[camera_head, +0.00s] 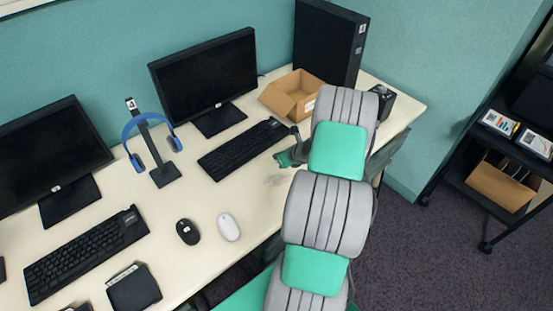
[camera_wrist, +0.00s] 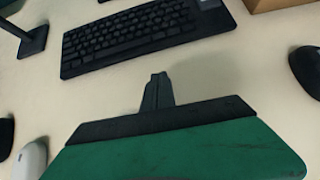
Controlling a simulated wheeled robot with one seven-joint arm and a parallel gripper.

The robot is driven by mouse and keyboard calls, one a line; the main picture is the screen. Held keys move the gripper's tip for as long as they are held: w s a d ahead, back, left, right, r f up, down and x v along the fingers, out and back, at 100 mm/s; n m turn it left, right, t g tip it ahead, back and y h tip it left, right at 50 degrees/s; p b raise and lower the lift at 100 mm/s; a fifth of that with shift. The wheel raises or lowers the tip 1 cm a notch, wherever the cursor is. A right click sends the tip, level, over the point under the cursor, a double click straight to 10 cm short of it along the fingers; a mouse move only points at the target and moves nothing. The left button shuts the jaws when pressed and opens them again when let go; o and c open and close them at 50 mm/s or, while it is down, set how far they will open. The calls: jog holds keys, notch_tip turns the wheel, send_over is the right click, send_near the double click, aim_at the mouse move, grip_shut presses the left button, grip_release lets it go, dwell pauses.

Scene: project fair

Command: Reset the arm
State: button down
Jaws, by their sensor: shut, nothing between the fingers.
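My arm reaches up over the right end of the cream desk (camera_head: 205,270) in the head view. My gripper (camera_head: 278,157) is partly hidden behind my arm, by the right end of a black keyboard (camera_head: 240,148). In the wrist view my gripper (camera_wrist: 158,78) has its two fingers together, empty, above the bare desk top. The keyboard (camera_wrist: 135,35) lies beyond the fingertips in that view, apart from them.
A cardboard box (camera_head: 290,95), a black computer tower (camera_head: 330,42), a monitor (camera_head: 205,78) and blue headphones on a stand (camera_head: 152,140) stand behind. A black mouse (camera_head: 188,231) and white mouse (camera_head: 228,227) lie at the front. A dark cart (camera_head: 490,190) stands at right.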

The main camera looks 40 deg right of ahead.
jog(key=v, duration=0.5)
jog(key=w+a+r+n+g, duration=0.1)
jog(key=a+r+n+g, duration=0.1)
jog(key=a+r+n, duration=0.5)
jog(key=a+r+n+g, duration=0.1)
jog(key=a+r+n, duration=0.4)
jog(key=a+n, duration=0.5)
jog(key=s+a+r+n+g, duration=0.1)
jog(key=s+a+r+n, duration=0.3)
jog(key=s+a+n, duration=0.3)
jog(key=s+a+r+n+g, duration=0.1)
jog(key=s+a+r+n, duration=0.4)
jog(key=n, duration=0.7)
jog(key=s+a, duration=0.2)
jog(key=shift+s+a+r, duration=0.3)
jog(key=shift+s, duration=0.1)
